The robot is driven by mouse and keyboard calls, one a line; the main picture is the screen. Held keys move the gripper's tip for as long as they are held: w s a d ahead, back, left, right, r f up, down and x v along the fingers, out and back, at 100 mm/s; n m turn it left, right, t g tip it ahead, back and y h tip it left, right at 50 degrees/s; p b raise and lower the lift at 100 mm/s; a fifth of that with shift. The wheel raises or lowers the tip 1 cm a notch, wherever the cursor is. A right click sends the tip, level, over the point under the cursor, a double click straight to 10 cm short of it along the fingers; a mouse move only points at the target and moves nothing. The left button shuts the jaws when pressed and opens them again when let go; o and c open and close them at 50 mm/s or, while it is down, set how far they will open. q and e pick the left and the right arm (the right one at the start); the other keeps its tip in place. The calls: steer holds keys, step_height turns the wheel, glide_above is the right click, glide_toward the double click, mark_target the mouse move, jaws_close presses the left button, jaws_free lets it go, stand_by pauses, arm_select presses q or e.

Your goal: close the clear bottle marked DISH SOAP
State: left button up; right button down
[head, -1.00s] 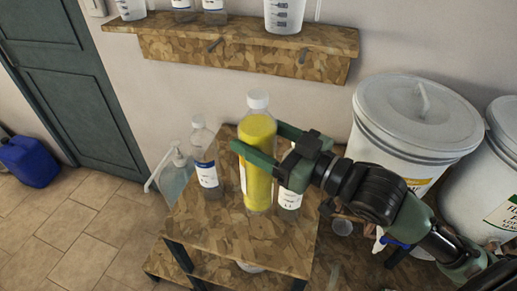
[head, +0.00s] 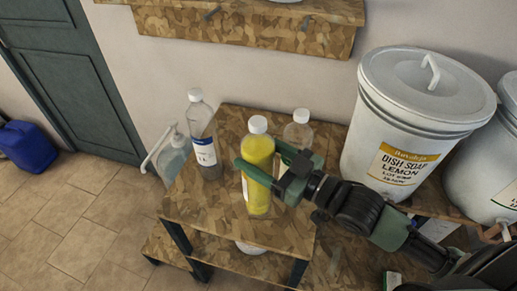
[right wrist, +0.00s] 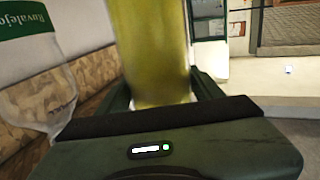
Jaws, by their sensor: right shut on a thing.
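My right gripper (head: 262,170) is shut around the middle of a clear bottle of yellow liquid (head: 259,199), held upright with a white cap (head: 257,124) on top. I cannot tell whether its base touches the wooden stand (head: 200,213). Its lower part (right wrist: 155,50) shows between the fingers in the right wrist view. Its label is mostly hidden and unreadable. Another clear, white-capped bottle (head: 298,132) stands behind the gripper, partly hidden. A bottle with a blue-and-white label (head: 205,152) stands at the left, also capped. My left gripper is out of view.
A pump bottle (head: 172,160) is at the stand's left. A large lidded drum marked DISH SOAP LEMON (head: 400,125) stands right, beside a second drum (head: 488,165). A wall shelf (head: 240,28) is above. The stand's front left is bare.

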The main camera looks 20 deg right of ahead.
steer(key=shift+r, duration=0.15)
step_height(320, 180, down, 4)
steer(key=shift+f, duration=0.1)
stand_by(0.4)
steer(key=shift+f, duration=0.15)
steer(key=shift+c, duration=1.3)
jaws_free()
steer(key=shift+f, duration=0.2)
steer(key=shift+s, duration=0.1)
steer(key=shift+r, duration=0.15)
